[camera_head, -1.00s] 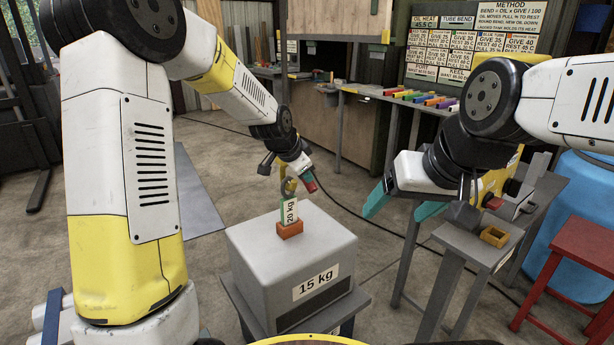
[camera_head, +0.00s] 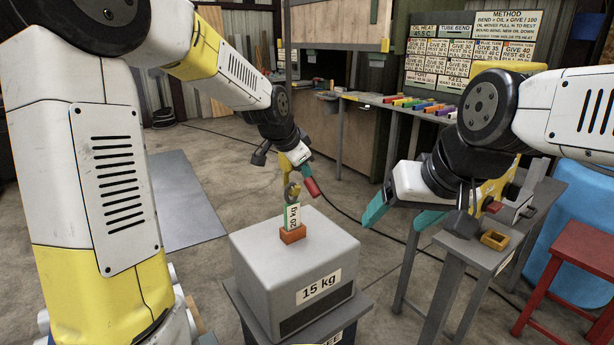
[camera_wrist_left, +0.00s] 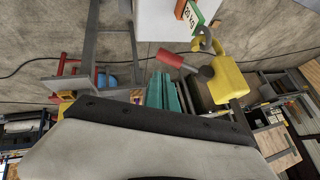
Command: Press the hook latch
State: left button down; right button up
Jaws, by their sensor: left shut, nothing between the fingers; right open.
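A red lever (camera_wrist_left: 175,60) sticks out beside the body from a dark round knob. In the head view the lever (camera_head: 312,187) shows right of the hook (camera_head: 292,190), which is by the green tag marked 20 kg (camera_head: 292,216). My left gripper (camera_wrist_left: 164,78) is shut and empty, its teal fingertips close to the red lever; I cannot tell whether they touch. My right gripper (camera_head: 402,212) is open and empty, away to the right.
A red stool (camera_head: 575,258) and blue barrel stand at the right.

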pick_arm(q)
jog(key=s+v, duration=0.1)
jog(key=v, duration=0.5)
jog(key=shift+d+f, duration=0.25)
jog(key=shift+f, duration=0.05)
